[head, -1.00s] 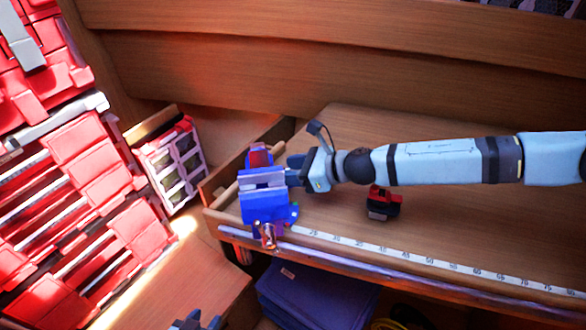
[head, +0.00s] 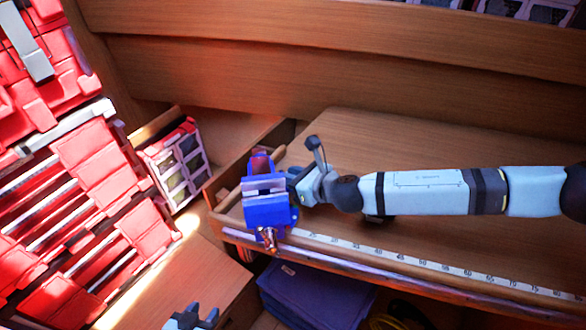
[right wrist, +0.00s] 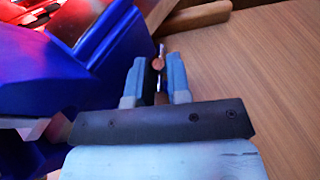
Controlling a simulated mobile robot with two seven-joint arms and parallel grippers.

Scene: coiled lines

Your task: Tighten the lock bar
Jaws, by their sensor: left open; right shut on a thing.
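A blue vise (head: 266,208) with grey jaws stands at the left end of the workbench. My right gripper (head: 296,184) is at the vise's right side. In the right wrist view the vise's blue body (right wrist: 60,75) fills the left, and my right gripper (right wrist: 157,80) is shut on a thin metal bar with a round copper-coloured end, which I take to be the lock bar (right wrist: 158,62). Most of the bar is hidden between the fingers. My left gripper (head: 190,318) is open and empty at the bottom edge of the head view, away from the vise.
The wooden bench top (head: 450,150) is largely clear to the right, with a measuring strip (head: 400,259) along its front. Red bins (head: 95,155) stand at the left, beside a small organizer case (head: 180,165). A blue stack (head: 315,295) lies under the bench.

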